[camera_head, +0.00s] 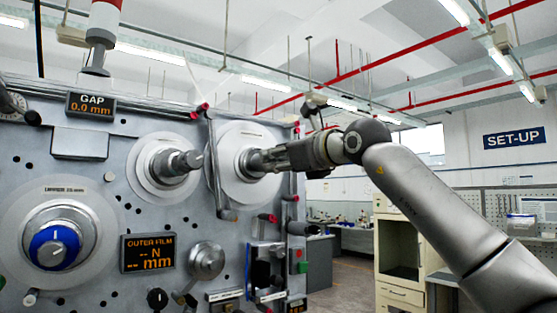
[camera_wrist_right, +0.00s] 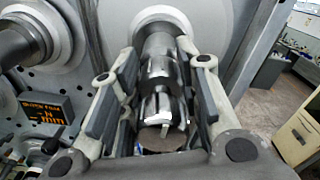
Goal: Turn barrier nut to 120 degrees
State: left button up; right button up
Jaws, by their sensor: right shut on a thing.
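My right gripper (camera_head: 262,160) reaches in from the right to the right spindle on the grey machine face. In the right wrist view its two padded fingers (camera_wrist_right: 156,68) stand on either side of a dark, shiny metal nut (camera_wrist_right: 162,72) on that spindle, shut on it. A slotted end with bright white marks faces the wrist camera. The head view hides most of this nut behind the gripper, and its turn angle cannot be read. A white disc (camera_head: 237,138) sits behind it. My left gripper is not in view.
A middle spindle (camera_head: 177,163) stands left of the gripper; a blue-ringed hub (camera_head: 55,246) is at lower left. A vertical bar (camera_head: 216,170) passes close to the gripper. A film display (camera_head: 147,253) and a gap display reading 0.0 mm (camera_head: 91,104) are on the panel.

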jog(key=shift+f, duration=0.2)
jog(key=o, duration=1)
jog(key=shift+r, duration=0.1)
jog(key=shift+s+d, duration=0.3)
jog(key=shift+s, duration=0.05)
jog(key=v, duration=1.1)
